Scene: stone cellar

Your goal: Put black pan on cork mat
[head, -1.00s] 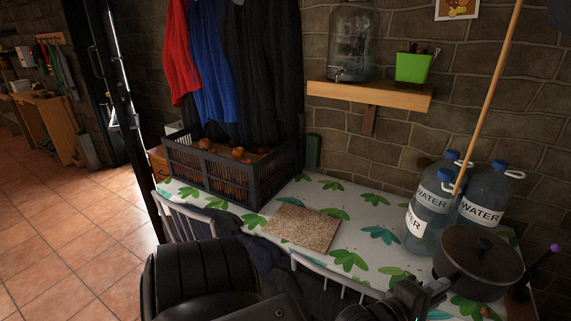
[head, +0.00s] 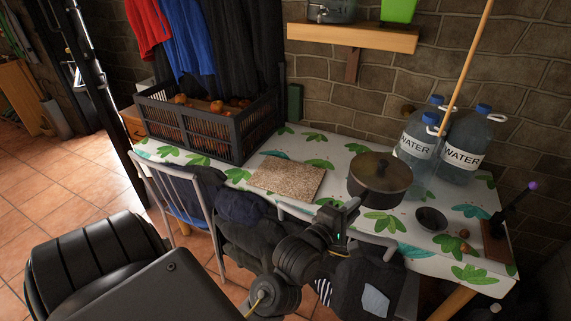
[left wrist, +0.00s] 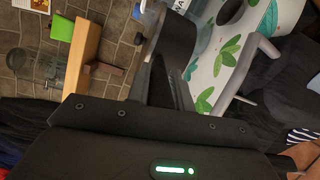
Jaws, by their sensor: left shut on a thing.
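The black pan (head: 380,182), with its lid on, is in the head view in front of the wall, left of the water bottles. My left gripper (head: 345,214) is at its near left side, shut on it; the grip itself is mostly hidden. The pan looks held over the tabletop, but its height is hard to tell. The cork mat (head: 287,178) lies flat and bare on the table, left of the pan and apart from it. In the left wrist view my dark fingers (left wrist: 168,85) reach up to a dark shape. My right gripper is not in view.
Several water bottles (head: 463,152) and a small dark bowl (head: 431,219) stand right of the pan. A black crate (head: 211,130) is behind and left of the mat. Chairs with clothes (head: 365,280) line the front edge. A wooden shelf (head: 352,38) is above.

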